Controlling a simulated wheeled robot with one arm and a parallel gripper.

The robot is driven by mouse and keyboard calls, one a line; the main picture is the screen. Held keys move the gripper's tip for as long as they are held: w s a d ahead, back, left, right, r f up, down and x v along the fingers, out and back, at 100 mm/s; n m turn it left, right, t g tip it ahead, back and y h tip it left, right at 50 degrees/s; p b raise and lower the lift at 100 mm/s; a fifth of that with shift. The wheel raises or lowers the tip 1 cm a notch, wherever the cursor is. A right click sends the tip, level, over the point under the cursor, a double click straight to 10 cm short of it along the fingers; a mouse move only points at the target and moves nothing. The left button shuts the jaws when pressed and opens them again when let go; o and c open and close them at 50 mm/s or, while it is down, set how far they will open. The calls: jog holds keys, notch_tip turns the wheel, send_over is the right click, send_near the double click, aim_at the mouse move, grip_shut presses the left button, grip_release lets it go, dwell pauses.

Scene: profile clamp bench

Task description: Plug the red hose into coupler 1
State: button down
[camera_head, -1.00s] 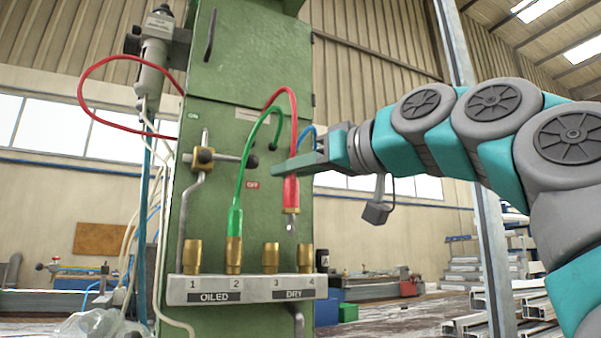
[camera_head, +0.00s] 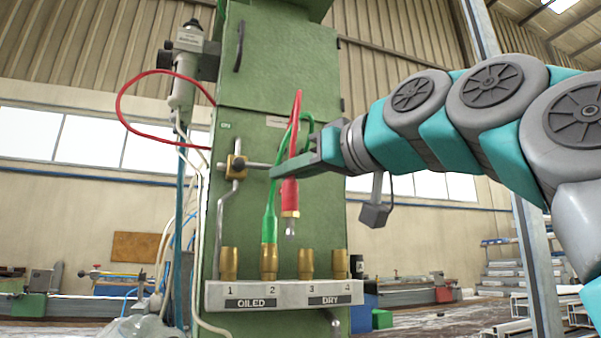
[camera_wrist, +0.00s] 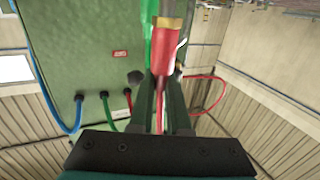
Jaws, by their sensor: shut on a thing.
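My gripper (camera_head: 287,172) is shut on the red hose's plug (camera_head: 289,195). The plug hangs upright, its metal tip down, above and apart from the couplers, between couplers 2 and 3 in the head view. Coupler 1 (camera_head: 229,262) is an empty brass socket at the left end of the grey manifold (camera_head: 290,297). Coupler 2 (camera_head: 269,262) has the green hose (camera_head: 269,218) in it. Couplers 3 (camera_head: 306,264) and 4 (camera_head: 340,264) are empty. In the wrist view, the red plug (camera_wrist: 172,40) is between the jaws, with the green hose close behind it.
A red loop (camera_head: 122,105) hangs farther left. A blue hose (camera_wrist: 62,115) shows in the wrist view.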

aim_at(237, 175)
jog(key=shift+s+a+r, duration=0.1)
jog(key=shift+s+a, duration=0.25)
jog(key=shift+a, duration=0.75)
jog(key=shift+s+a+f, duration=0.1)
jog(key=shift+s+a, duration=0.3)
jog(key=shift+a, duration=0.75)
jog(key=shift+s+a+r, duration=0.1)
jog(key=shift+s+a, duration=0.25)
jog(key=shift+a, duration=0.75)
jog(key=shift+w, duration=0.1)
jog(key=shift+w+a+p, duration=0.2)
jog(key=shift+w+a, duration=0.05)
jog(key=shift+w, duration=0.55)
jog(key=shift+w+a+p, duration=0.15)
jog(key=shift+w+a, duration=0.15)
jog(key=shift+w, duration=0.45)
jog(key=shift+w+a+p, duration=0.2)
jog(key=shift+w+a, duration=0.05)
jog(key=shift+w, duration=0.55)
jog(key=shift+w+r, duration=0.1)
jog(key=shift+w, duration=0.1)
jog(key=shift+w, duration=0.1)
